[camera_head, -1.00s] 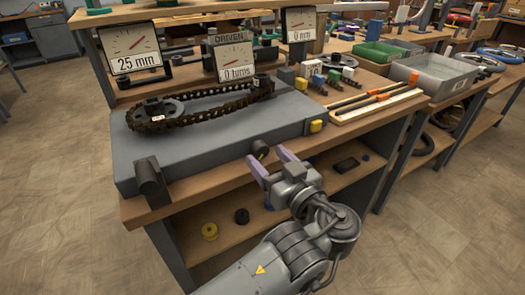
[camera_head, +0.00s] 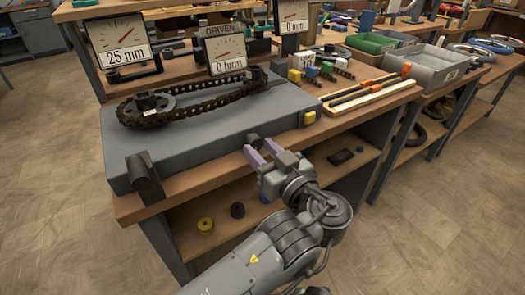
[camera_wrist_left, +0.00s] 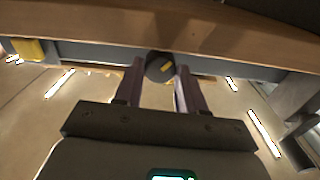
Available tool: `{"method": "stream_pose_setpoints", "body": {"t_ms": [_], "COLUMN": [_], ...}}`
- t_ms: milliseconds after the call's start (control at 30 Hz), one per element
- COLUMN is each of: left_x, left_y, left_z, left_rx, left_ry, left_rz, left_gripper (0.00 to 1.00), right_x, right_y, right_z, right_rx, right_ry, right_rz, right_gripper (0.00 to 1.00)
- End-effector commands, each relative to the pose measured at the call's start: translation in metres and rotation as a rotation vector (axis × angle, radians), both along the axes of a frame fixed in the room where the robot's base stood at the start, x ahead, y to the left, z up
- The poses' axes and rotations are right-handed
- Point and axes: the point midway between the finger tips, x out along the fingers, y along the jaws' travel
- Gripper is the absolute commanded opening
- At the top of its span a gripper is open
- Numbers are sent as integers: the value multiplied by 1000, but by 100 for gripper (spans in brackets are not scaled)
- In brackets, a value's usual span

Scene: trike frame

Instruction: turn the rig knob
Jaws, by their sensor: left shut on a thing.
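The rig is a grey slab (camera_head: 200,138) on a wooden bench. A small dark knob (camera_head: 254,140) sticks out of its front side; in the left wrist view the knob (camera_wrist_left: 160,67) shows a yellow mark across its face. My left gripper (camera_head: 260,152) is at this knob, its two purple fingers on either side of it and shut on it. A larger black cylinder (camera_head: 145,180) sits at the slab's front left corner. A chain (camera_head: 195,100) loops over the slab. Dials read 25 mm (camera_head: 123,42), 0 turns (camera_head: 226,52) and 0 mm (camera_head: 292,14). My right gripper is out of view.
A yellow block (camera_head: 309,118) sits at the slab's right front corner. The bench's front edge runs just under the knob. A lower shelf holds a yellow spool (camera_head: 205,225) and a dark one (camera_head: 237,210). A grey bin (camera_head: 440,68) stands to the right.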

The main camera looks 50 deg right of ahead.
Motion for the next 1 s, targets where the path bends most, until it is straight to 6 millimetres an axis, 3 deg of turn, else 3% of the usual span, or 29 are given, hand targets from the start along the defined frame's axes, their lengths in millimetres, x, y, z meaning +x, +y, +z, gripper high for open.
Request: {"method": "stream_pose_setpoints", "body": {"t_ms": [333,700,733,867,1000], "left_x": [1,1,1,1,0], "left_y": [0,0,0,0,0], "left_z": [0,0,0,0,0], "left_rx": [300,338,338,337,337], "left_ry": [-74,-83,-83,-83,-83], "left_rz": [1,1,1,1,1], "left_gripper": [9,9,44,64,65], "right_x": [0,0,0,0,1], "right_y": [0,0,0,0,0], "right_z": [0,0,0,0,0], "right_rx": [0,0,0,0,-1], "right_ry": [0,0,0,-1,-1], "right_rz": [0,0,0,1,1], "right_gripper": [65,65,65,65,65]}}
